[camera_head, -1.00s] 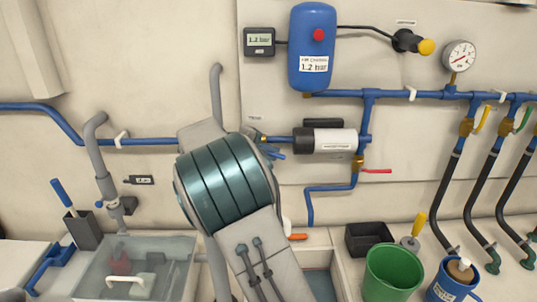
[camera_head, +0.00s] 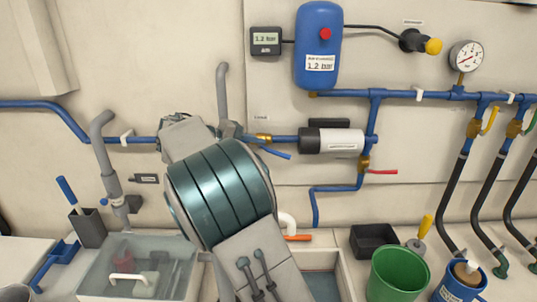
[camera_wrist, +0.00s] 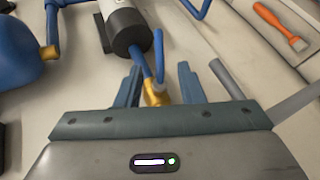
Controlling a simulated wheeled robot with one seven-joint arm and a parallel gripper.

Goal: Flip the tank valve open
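The tank valve is a brass fitting (camera_head: 263,138) on the blue pipe along the wall, with a blue lever (camera_head: 275,151) slanting down to the right from the pipe. In the wrist view the brass valve body (camera_wrist: 157,94) lies between the fingers, with the blue lever (camera_wrist: 146,68) beside the blue pipe. My gripper (camera_wrist: 159,78) is open, its two grey-blue fingers apart on either side of the valve. I cannot tell whether either finger touches it. In the head view my wrist hides most of the gripper, which is just left of the valve.
A black and white pump (camera_head: 330,140) sits on the pipe right of the valve. A blue tank (camera_head: 318,45) hangs above it. A red-handled valve (camera_head: 380,172) is below right. A grey upright pipe (camera_head: 222,90) stands close by my gripper. A green bucket (camera_head: 398,272) stands lower right.

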